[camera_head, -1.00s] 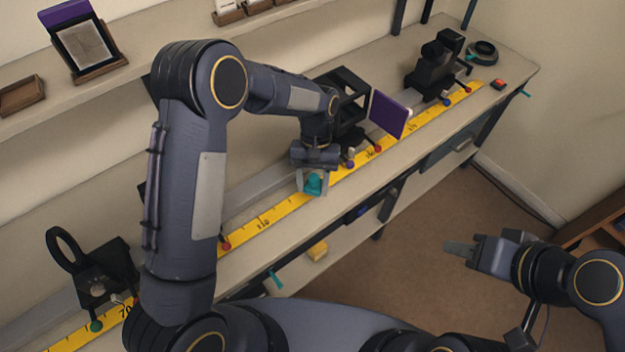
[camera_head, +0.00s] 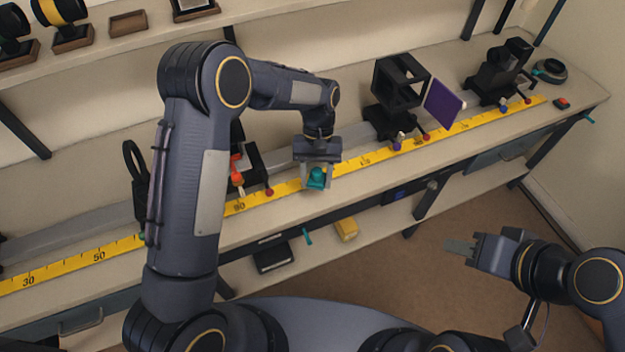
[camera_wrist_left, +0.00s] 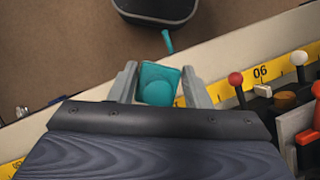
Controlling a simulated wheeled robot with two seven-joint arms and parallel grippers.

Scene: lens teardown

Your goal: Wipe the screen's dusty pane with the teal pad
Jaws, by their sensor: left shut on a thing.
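The teal pad (camera_head: 316,179) is held between the fingers of my left gripper (camera_head: 317,184), over the front part of the bench near the yellow scale. The left wrist view shows the teal pad (camera_wrist_left: 158,84) between both fingers of the left gripper (camera_wrist_left: 159,74). A flat purple panel (camera_head: 444,103) stands tilted on the rail to the right of the gripper, apart from the pad. I cannot tell whether it is the screen, and no dust shows on it. My right gripper (camera_head: 462,248) is out over the floor, away from the bench, seen side-on.
A black open cage mount (camera_head: 400,82) stands left of the purple panel. A mount with an orange-red part (camera_head: 237,170) stands near my left forearm. The yellow scale (camera_head: 285,190) runs along the bench. A framed pane (camera_head: 195,8) on the shelf is cut off.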

